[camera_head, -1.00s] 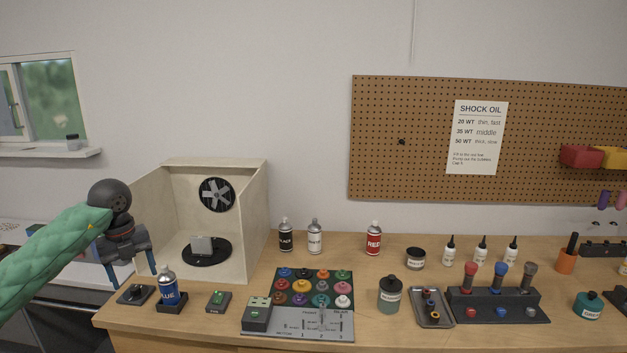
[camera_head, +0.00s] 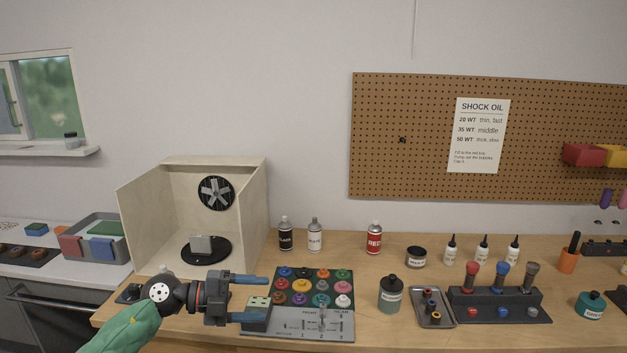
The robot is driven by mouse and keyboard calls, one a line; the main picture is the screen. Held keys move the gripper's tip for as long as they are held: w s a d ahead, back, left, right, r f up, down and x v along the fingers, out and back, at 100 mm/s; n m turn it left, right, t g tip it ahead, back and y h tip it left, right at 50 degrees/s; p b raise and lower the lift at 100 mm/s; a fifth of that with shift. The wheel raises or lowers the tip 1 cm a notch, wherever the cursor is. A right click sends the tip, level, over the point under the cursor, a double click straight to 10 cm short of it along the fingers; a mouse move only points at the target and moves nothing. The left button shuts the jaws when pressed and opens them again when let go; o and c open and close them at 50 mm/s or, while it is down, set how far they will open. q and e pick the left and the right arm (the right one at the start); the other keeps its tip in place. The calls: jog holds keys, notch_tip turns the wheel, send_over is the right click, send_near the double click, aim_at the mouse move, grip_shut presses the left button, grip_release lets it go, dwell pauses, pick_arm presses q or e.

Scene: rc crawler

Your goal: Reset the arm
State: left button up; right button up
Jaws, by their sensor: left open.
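My left arm with its green sleeve comes in from the lower left. My left gripper (camera_head: 262,298) is open and empty, its two blue-tipped fingers pointing right over the front left of the workbench. The lower finger overlaps the dark box with a green-dotted top (camera_head: 257,303) in the picture; I cannot tell if they touch. The wrist hides most of the blue can, and the small dark block beside it is out of sight. My right gripper is not in view.
An open-fronted booth (camera_head: 256,225) with a fan and turntable stands behind the gripper. A tray of coloured knobs (camera_head: 311,276) lies to its right. Bottles and a tool stand (camera_head: 497,307) fill the right.

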pick_arm(q)
jog(key=s+a+f+n+t+y, duration=0.45)
jog(key=f+n+t+y, duration=0.3)
jog(key=n, duration=0.65)
jog(key=s+a+f+n+t+y, duration=0.3)
jog(key=a+f+n+t+y, duration=0.5)
jog(key=n, duration=0.7)
jog(key=s+d+f+g, duration=0.2)
jog(key=s+f+g, duration=0.5)
jog(key=s, duration=0.6)
jog(key=s+d+f+g, duration=0.2)
jog(key=s+f+g, duration=0.6)
jog(key=s, duration=0.4)
notch_tip(320, 180, down, 25)
jog(key=w+d, duration=0.1)
jog(key=d, duration=0.1)
jog(key=s+f+g, duration=0.1)
jog(key=s+f, duration=0.2)
jog(key=f, duration=0.7)
jog(key=s+f, duration=0.3)
jog(key=f, duration=0.7)
jog(key=shift+s+d+n+g, duration=0.3)
jog(key=shift+s+g, duration=0.05)
jog(key=shift+s, duration=0.05)
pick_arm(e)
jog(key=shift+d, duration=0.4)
